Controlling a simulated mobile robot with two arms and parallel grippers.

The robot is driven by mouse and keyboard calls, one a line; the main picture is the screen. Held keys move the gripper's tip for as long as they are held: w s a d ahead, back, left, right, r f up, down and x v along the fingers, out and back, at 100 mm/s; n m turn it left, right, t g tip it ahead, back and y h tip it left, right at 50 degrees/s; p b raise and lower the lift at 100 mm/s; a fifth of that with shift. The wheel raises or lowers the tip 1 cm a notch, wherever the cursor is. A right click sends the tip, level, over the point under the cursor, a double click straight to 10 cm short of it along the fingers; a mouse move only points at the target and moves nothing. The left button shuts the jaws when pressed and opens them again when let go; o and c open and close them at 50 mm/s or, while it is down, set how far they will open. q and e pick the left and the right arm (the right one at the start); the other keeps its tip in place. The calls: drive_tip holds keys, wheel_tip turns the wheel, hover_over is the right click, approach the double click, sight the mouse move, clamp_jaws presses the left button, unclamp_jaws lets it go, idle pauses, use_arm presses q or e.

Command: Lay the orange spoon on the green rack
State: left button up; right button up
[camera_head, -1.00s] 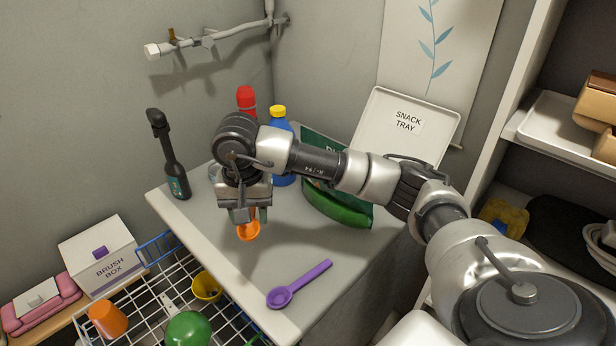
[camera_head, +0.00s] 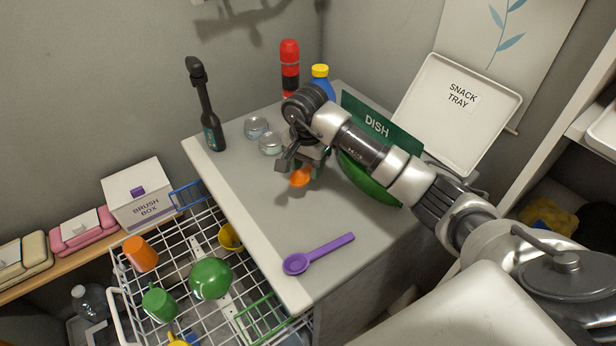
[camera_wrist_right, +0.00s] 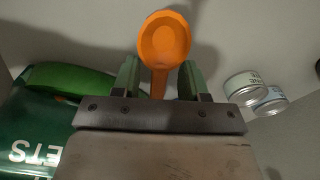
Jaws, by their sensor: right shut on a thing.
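The orange spoon (camera_head: 300,177) hangs from my right gripper (camera_head: 308,163) above the grey counter, clear of its surface as far as I can tell. In the right wrist view the round bowl of the spoon (camera_wrist_right: 165,40) points away from the gripper. Its handle runs between the two green-padded fingers of my right gripper (camera_wrist_right: 158,82), which are shut on it. A green rack (camera_head: 262,318), a small wire panel, is at the lower right side of the white wire basket. My left gripper is not in view.
A purple spoon (camera_head: 318,254) lies near the counter's front edge. The white basket (camera_head: 165,256) holds cups and a green bowl (camera_head: 210,279). A blue rack (camera_head: 187,195) is at its far end.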

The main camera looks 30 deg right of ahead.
sight(307, 189)
wheel_tip(307, 189, down, 5)
drive_tip(key=shift+f+p, duration=0.1)
drive_tip(key=shift+p, duration=0.2)
drive_tip(key=shift+f, duration=0.2)
drive_tip(key=o, duration=0.9)
drive_tip(key=shift+r, duration=0.1)
